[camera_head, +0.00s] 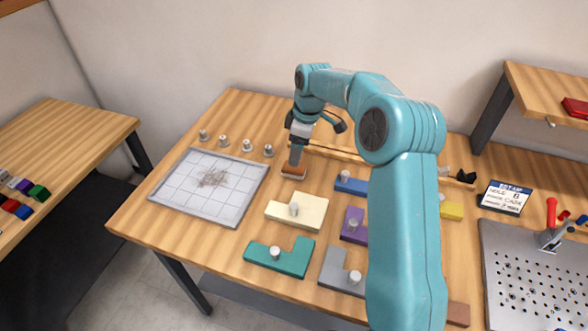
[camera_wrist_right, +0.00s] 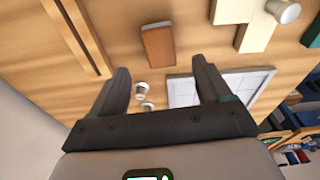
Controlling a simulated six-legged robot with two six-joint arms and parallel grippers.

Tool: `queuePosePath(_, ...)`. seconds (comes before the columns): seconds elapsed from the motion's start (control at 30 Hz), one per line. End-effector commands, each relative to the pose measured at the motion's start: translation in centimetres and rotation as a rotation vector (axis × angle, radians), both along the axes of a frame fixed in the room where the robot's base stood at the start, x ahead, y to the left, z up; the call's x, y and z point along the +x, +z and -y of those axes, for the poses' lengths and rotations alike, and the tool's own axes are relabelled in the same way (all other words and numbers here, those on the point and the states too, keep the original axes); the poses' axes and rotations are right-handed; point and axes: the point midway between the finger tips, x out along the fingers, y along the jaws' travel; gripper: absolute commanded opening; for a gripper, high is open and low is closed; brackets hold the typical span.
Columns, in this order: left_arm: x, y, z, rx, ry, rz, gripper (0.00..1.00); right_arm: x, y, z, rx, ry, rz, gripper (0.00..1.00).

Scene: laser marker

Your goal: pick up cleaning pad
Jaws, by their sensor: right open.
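The cleaning pad (camera_head: 293,172) is a small brown block with a pale underside. It lies on the wooden table, right of the white gridded board. In the right wrist view the pad (camera_wrist_right: 158,46) shows just past the gap between the fingertips, apart from both. My right gripper (camera_head: 296,160) points down above the pad. In its wrist view the right gripper (camera_wrist_right: 160,68) has its two dark fingers spread with nothing between them. My left gripper is not in view.
The white board (camera_head: 225,206) has a grey-brown smudge. Several small metal knobs (camera_head: 247,146) stand behind it. Knobbed pieces, cream (camera_head: 313,207), teal (camera_head: 285,262), blue (camera_head: 348,181) and purple (camera_head: 352,231), lie to the front and right. A thin wooden rail (camera_head: 335,152) runs behind.

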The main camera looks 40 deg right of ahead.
Motion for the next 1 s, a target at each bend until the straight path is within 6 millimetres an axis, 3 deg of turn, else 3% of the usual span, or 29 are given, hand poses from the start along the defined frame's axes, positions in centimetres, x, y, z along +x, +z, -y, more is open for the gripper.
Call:
queuePosePath(0.27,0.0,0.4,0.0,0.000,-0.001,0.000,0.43,0.4,-2.6,-0.3,0.002,0.001,-0.005,0.78)
queuePosePath(0.5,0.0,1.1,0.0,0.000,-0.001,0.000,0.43,0.8,-6.1,-0.6,0.000,0.000,-0.004,0.78)
queuePosePath(0.77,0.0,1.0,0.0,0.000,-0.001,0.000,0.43,0.9,-6.7,-0.6,-0.001,0.000,-0.001,0.78)
queuePosePath(0.8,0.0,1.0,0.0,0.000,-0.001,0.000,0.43,0.9,-6.7,-0.6,-0.001,0.000,-0.001,0.74)
queuePosePath(0.97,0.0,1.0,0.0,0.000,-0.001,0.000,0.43,0.9,-6.7,-0.6,-0.001,0.000,-0.001,0.22)
queuePosePath(1.0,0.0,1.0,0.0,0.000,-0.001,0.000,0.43,0.9,-6.7,-0.6,-0.001,0.000,-0.001,0.17)
